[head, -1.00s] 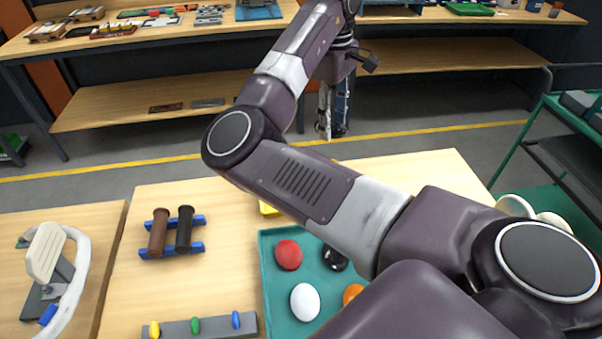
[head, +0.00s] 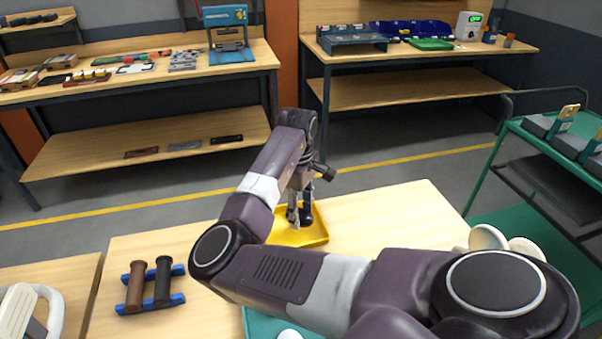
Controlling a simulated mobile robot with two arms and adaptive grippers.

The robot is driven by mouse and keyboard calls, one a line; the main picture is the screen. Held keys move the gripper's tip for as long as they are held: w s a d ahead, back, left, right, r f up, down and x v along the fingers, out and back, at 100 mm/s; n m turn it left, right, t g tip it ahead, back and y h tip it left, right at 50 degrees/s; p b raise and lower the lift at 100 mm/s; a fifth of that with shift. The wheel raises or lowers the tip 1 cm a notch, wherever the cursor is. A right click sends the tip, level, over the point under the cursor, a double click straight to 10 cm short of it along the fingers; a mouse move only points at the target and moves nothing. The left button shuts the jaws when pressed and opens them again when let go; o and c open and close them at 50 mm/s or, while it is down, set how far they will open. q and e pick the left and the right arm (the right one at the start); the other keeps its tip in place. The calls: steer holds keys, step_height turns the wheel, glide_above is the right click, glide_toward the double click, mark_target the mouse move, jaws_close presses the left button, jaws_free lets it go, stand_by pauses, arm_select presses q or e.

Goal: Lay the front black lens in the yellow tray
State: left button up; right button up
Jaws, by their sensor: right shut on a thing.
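The yellow tray (head: 314,234) lies at the back of the wooden table, partly hidden behind my right arm. My right gripper (head: 299,219) points down over the tray's left part. It is shut on a small dark thing, taken to be the black lens, which is mostly hidden between the fingers. I cannot tell whether it touches the tray. My left gripper is out of view.
A teal tray (head: 257,323) with a white round piece (head: 290,334) is mostly hidden under my right arm. A brown roller (head: 136,286) and a black roller (head: 163,281) lie on blue rests at left. A green cart (head: 481,187) stands at right.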

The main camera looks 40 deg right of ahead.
mark_target(301, 215)
step_height(301, 215, down, 4)
steer(key=shift+r, duration=0.1)
steer(key=o, duration=1.1)
step_height(301, 215, up, 12)
steer(key=shift+w+a+r+b, duration=0.1)
steer(key=shift+w+a+b, duration=0.05)
steer(key=shift+b, duration=0.85)
